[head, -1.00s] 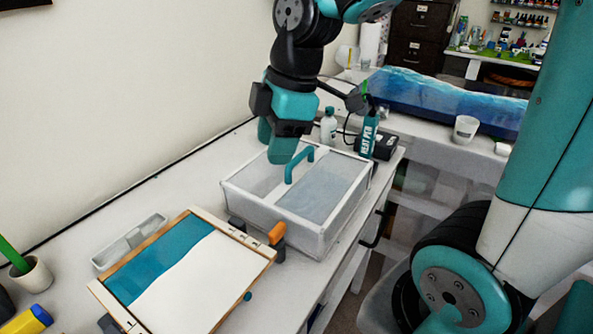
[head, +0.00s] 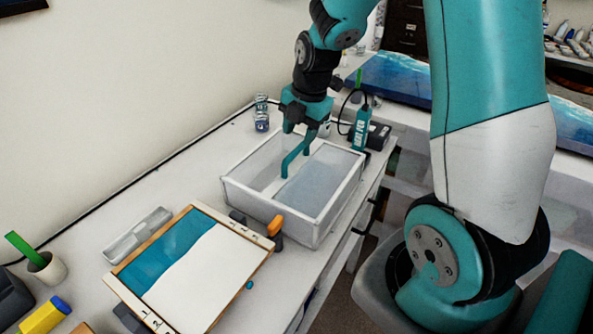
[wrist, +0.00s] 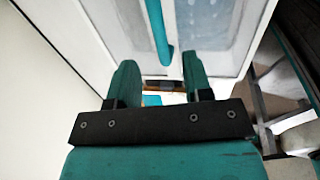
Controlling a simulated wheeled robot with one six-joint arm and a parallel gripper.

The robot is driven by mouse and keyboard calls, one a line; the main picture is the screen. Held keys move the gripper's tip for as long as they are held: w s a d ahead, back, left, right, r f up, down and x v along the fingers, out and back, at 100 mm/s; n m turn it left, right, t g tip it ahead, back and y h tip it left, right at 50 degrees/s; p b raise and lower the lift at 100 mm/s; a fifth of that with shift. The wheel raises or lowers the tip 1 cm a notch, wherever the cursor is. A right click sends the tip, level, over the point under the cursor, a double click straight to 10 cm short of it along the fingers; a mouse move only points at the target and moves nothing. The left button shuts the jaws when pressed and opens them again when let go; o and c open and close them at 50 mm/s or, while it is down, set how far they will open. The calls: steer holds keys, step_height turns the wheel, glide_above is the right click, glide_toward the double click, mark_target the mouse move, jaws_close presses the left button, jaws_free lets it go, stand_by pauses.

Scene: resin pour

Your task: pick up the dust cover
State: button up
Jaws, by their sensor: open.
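The dust cover (head: 318,222) is a clear box with a white frame and a teal bar handle (head: 290,163) on top. It stands on the white bench, past the resin panel. My gripper (head: 300,131) is open and empty, close above the far end of the handle. In the wrist view the handle (wrist: 157,30) runs down to the gap between my two teal fingers (wrist: 160,64). I cannot tell whether a finger touches it. The far end of the handle is partly hidden by my gripper in the head view.
A wood-framed teal and white panel (head: 196,275) lies in front of the cover, with an orange-handled clamp (head: 275,226) between. A heat pen (head: 361,128) stands behind right, and small jars (head: 262,121) behind left. The wall runs along the left.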

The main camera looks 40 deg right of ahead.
mark_target(296, 149)
steer(key=shift+w+f+p, duration=0.25)
steer(key=shift+f+p, duration=0.1)
steer(key=shift+f, duration=0.8)
steer(key=shift+w+f+p, duration=0.2)
steer(key=shift+f+p, duration=0.15)
steer(key=shift+f, duration=0.85)
steer(key=shift+w+f+p, duration=0.25)
steer(key=shift+f+p, duration=0.1)
steer(key=shift+f, duration=0.8)
jaws_close()
